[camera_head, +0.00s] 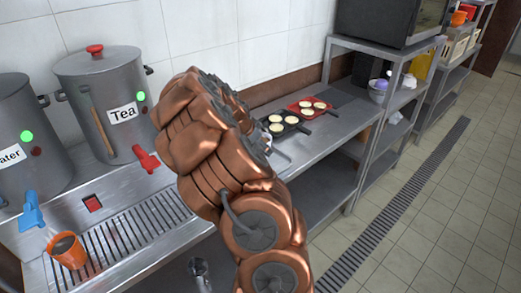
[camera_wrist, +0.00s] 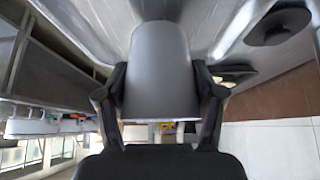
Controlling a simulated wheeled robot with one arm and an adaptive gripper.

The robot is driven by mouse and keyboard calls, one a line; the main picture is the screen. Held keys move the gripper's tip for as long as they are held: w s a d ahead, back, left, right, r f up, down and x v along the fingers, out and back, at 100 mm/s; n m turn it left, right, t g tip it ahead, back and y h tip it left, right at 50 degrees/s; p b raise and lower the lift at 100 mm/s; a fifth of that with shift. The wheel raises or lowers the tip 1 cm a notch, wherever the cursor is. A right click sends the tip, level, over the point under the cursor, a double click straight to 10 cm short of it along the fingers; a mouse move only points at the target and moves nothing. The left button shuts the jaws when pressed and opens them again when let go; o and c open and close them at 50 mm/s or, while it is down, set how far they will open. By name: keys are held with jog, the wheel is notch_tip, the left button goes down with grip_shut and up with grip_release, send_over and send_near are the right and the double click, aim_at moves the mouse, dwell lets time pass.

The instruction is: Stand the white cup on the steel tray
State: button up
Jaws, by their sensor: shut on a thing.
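In the wrist view my gripper (camera_wrist: 160,98) is shut on the white cup (camera_wrist: 160,65), which looks grey in shadow. One finger presses on each side of its wall. In the head view my copper-coloured arm hides the cup and most of the gripper, so the cup's height above the counter cannot be told. A slotted steel drip tray (camera_head: 130,236) is set into the counter at the lower left, below the pots. I cannot tell whether this is the steel tray named or whether another is hidden behind my arm.
An orange cup (camera_head: 67,250) stands on the drip tray's left. The Tea pot (camera_head: 108,112) with a red tap (camera_head: 146,161) and a water pot (camera_head: 30,150) stand behind. Two pans (camera_head: 284,123) (camera_head: 313,108) with pale round food lie farther along. A clear glass (camera_head: 199,273) is low in view.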

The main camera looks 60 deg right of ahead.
jog(key=shift+s+f+p, duration=0.1)
jog(key=shift+f+p, duration=0.25)
jog(key=shift+f, duration=0.65)
jog(key=shift+f+b, duration=0.2)
jog(key=shift+b, duration=0.15)
jog(key=o, duration=1.3)
jog(key=shift+o, duration=0.2)
jog(key=shift+r, duration=0.2)
